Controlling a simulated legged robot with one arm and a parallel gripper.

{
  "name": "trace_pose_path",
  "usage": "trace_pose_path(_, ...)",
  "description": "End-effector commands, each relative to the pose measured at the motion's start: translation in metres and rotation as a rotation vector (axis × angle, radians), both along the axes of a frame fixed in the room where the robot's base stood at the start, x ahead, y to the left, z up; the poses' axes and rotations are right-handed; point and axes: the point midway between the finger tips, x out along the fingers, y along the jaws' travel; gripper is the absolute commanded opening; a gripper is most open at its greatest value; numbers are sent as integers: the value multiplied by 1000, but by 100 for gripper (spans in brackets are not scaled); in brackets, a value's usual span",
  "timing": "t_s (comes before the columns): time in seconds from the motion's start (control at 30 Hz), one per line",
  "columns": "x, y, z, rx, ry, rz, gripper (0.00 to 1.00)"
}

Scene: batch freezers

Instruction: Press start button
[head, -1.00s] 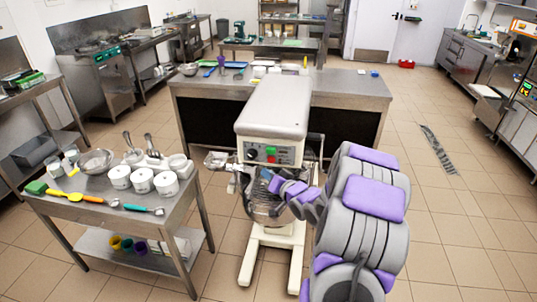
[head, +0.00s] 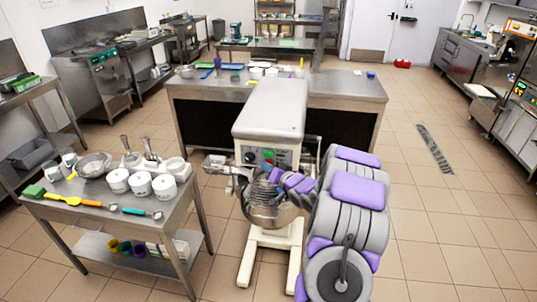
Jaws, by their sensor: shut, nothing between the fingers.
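The white mixer (head: 270,108) stands in the middle, with a steel bowl (head: 275,210) and wire guard under its head. Its front panel (head: 285,157) carries a black knob (head: 249,157), a green button (head: 268,153) and a red one just below it, partly hidden. I take the green one as the start button. My gripper (head: 263,174), grey and purple, is shut and empty. It is just below the panel, in front of the guard and close to the buttons. Whether it touches the panel is unclear. My arm comes in from the right.
A steel table (head: 95,222) with white canisters (head: 140,183), a bowl and coloured utensils stands left of the mixer. A long steel counter (head: 345,88) is behind it. The tiled floor on the right is open, with a drain grate (head: 434,148).

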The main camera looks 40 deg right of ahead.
Motion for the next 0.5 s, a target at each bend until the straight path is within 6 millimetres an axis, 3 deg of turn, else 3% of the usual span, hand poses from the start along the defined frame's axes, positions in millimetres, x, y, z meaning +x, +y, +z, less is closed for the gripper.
trace_pose_path(0.5, 16, -19, 1, 0, -1, 1, 0)
